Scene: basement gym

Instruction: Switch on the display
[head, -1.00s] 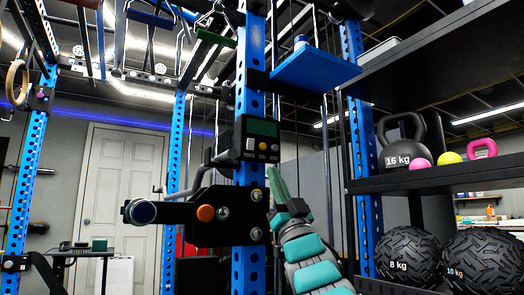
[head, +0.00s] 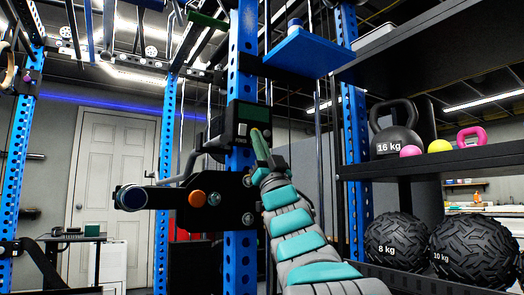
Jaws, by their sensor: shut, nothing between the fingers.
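The display (head: 257,114) is a small dark box on the front of the blue upright post, with a dark green screen that shows no figures I can make out. A white button (head: 242,129) sits at its lower left. My gripper (head: 257,136) is shut and empty, its green fingertips pointing up at the display's lower face. The fingers cover most of the other buttons. I cannot tell whether the fingertips touch the display.
A black bracket with an orange knob (head: 197,199) and a bar end juts out left, below the display. A blue shelf (head: 308,54) is above right. At right, a rack (head: 440,164) holds kettlebells and balls (head: 394,243).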

